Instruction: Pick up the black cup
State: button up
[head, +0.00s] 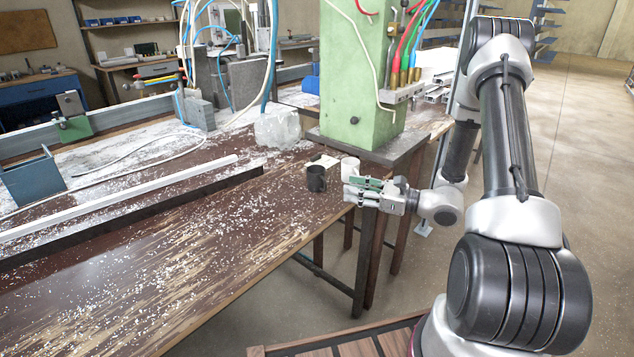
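The black cup (316,179) stands upright on the worn brown bench top, near its right edge. My gripper (351,190) is to the right of the black cup and a little nearer the camera, with its fingers pointing left toward it. A gap shows between the fingertips and the cup, and nothing is seen held. The fingers are small and seen from the side, so whether they are open or shut is unclear.
A green machine column (362,75) on a dark base rises behind the cups. A clear plastic lump (278,128) lies behind and left of the black cup. A long white profile (120,196) crosses the bench at left. Chips litter the bench top; its front area is free of large objects.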

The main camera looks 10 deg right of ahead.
aim_at(319, 181)
jog(key=shift+m+t, duration=0.4)
jog(key=shift+m, duration=0.2)
jog(key=w+a, duration=0.1)
jog(key=w, duration=0.1)
jog(key=w+a+f, duration=0.1)
jog(key=a, duration=0.1)
jog(key=w+a, duration=0.2)
jog(key=shift+w+f, duration=0.35)
jog(key=shift+f, duration=0.05)
jog(key=shift+a, duration=0.1)
grip_shut()
